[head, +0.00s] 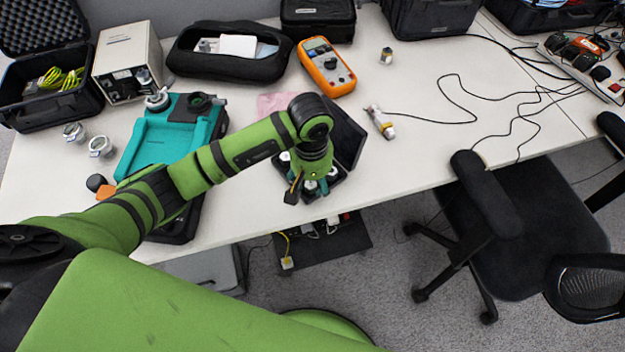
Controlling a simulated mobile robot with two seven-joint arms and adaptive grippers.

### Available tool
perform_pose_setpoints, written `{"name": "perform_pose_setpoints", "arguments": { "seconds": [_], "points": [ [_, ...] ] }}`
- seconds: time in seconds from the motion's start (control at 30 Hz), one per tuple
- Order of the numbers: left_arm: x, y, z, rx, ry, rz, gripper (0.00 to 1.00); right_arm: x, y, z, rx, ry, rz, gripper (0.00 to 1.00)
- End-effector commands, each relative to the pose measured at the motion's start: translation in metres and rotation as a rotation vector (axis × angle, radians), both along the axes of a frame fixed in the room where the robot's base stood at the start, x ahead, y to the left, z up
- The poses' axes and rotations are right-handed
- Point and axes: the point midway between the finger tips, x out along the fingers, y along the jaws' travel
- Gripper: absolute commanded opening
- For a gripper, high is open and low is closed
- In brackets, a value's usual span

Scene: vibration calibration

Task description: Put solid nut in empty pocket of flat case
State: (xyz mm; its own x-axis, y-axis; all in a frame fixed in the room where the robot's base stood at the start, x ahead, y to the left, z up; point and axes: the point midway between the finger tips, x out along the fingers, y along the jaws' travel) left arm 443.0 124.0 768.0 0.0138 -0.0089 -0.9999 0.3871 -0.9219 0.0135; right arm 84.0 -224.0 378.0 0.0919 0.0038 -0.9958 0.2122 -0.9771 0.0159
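A small black flat case (348,138) lies open near the front edge of the table, its lid raised on the right. My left gripper (311,188) points down over its tray and hides much of it. A few small pale metallic parts show around the fingers; I cannot tell which is the solid nut or which pocket is empty. The fingers are small and partly hidden, so I cannot tell whether they are open or shut on something. My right gripper is out of view.
A teal device (160,140), orange multimeter (327,67), pink cloth (277,104) and cabled sensor (380,122) lie around the case. Metal fittings (101,146) stand at left. A black pouch (228,70) is behind. The table right of the sensor is mostly clear except cables. A chair (535,220) stands at right.

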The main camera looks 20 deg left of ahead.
Motion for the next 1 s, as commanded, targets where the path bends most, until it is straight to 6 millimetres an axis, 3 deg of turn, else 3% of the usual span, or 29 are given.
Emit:
{"name": "perform_pose_setpoints", "arguments": {
  "seconds": [0.07, 0.23, 0.3, 0.7, 1.0],
  "points": [
    [-0.007, 0.004, -0.005, 0.016, 0.026, 0.001, 0.51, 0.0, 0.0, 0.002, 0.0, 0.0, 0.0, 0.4],
    [-0.007, 0.003, 0.012, 0.013, 0.026, 0.003, 0.51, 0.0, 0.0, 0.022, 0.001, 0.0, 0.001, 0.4],
    [-0.003, 0.004, 0.023, 0.013, 0.013, 0.0, 0.51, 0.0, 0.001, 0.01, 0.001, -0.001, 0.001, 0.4],
    [-0.002, 0.003, 0.112, 0.01, 0.008, 0.0, 0.51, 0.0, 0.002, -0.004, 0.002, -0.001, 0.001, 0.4],
    [-0.003, 0.002, 0.13, 0.006, 0.011, 0.0, 0.51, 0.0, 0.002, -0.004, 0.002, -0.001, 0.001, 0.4]
  ]
}}
